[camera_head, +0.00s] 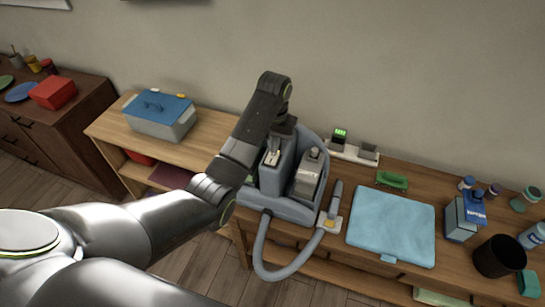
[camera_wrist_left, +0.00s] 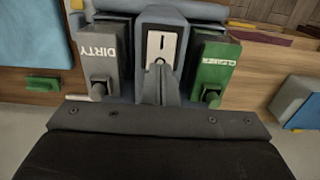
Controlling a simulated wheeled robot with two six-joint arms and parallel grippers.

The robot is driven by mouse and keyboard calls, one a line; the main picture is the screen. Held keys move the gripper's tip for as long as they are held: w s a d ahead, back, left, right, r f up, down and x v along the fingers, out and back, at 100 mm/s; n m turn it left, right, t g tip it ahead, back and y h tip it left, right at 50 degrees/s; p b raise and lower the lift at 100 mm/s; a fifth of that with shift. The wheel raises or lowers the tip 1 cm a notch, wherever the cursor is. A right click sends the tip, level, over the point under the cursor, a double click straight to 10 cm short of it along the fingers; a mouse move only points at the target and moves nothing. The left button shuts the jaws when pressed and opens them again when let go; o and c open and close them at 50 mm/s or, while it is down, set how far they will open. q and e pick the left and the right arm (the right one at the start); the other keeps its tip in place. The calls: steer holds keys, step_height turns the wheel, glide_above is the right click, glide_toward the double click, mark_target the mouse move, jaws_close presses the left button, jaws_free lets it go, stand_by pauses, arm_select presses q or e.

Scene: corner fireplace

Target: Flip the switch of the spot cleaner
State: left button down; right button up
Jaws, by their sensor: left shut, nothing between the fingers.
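The spot cleaner (camera_head: 290,208) stands on the wooden shelf, a blue-grey body with a grey hose looping over the front edge. In the left wrist view its body (camera_wrist_left: 178,14) holds a grey tank marked DIRTY (camera_wrist_left: 96,48) on the left and a green tank marked CLEANER (camera_wrist_left: 215,62) on the right. Between them is a white switch plate (camera_wrist_left: 161,46) with a dark slot. My left gripper (camera_head: 271,156) is over the cleaner's top. Its shut, empty fingertips (camera_wrist_left: 159,68) overlap the plate's lower end; I cannot tell whether they touch it. My right gripper is out of view.
A lidded grey box (camera_head: 160,122) stands left of the cleaner. A folded blue towel (camera_head: 392,225), green brush (camera_head: 392,180), carton (camera_head: 458,220) and black cup (camera_head: 498,256) are to the right. A charger strip (camera_head: 352,152) lies behind, near the wall.

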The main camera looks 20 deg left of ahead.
arm_select(q)
steer(key=shift+f, duration=0.65)
steer(key=shift+s+d+f, duration=0.1)
stand_by(0.5)
